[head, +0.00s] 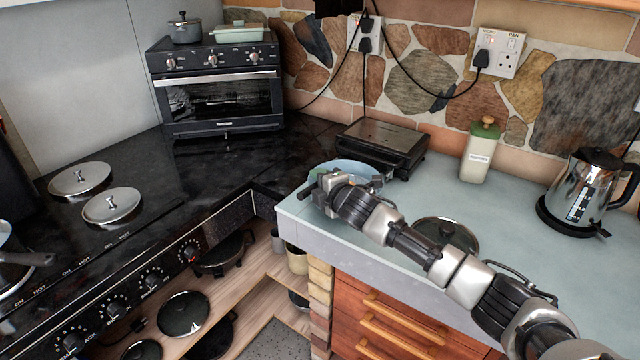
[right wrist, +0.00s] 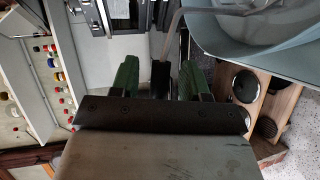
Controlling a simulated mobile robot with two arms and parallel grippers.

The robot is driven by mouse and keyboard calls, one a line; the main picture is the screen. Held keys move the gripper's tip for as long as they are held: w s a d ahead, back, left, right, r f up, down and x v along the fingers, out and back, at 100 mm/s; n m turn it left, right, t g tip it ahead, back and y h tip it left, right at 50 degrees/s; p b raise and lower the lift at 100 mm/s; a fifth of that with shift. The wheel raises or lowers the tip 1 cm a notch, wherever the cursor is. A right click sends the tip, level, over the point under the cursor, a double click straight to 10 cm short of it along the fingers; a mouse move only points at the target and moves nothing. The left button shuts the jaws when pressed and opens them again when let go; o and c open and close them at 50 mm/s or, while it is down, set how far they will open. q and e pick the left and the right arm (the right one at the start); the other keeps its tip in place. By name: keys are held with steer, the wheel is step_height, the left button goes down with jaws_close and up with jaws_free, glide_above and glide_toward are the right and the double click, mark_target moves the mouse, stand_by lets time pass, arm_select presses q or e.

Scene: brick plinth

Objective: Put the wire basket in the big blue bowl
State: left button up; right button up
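The big blue bowl (head: 352,166) sits at the left end of the pale blue counter, partly hidden by my right gripper (head: 318,187). In the right wrist view the bowl (right wrist: 275,38) fills the upper right corner, close to the fingers. My right gripper (right wrist: 158,82) has its two green fingers apart. A thin grey bar (right wrist: 172,32) with a dark end shows between and beyond the fingers, with gaps at both sides; it runs up toward the bowl. I cannot tell whether it belongs to the wire basket, which I cannot clearly make out. My left gripper is out of view.
A black grill press (head: 382,143) stands just behind the bowl. A pan lid (head: 446,236) lies under my right arm. A green-topped canister (head: 481,150) and a kettle (head: 588,190) stand farther right. The counter's left edge drops to lower shelves with pans.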

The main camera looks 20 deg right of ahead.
steer(key=shift+r, duration=0.1)
steer(key=b+v, duration=0.1)
steer(key=v, duration=1.1)
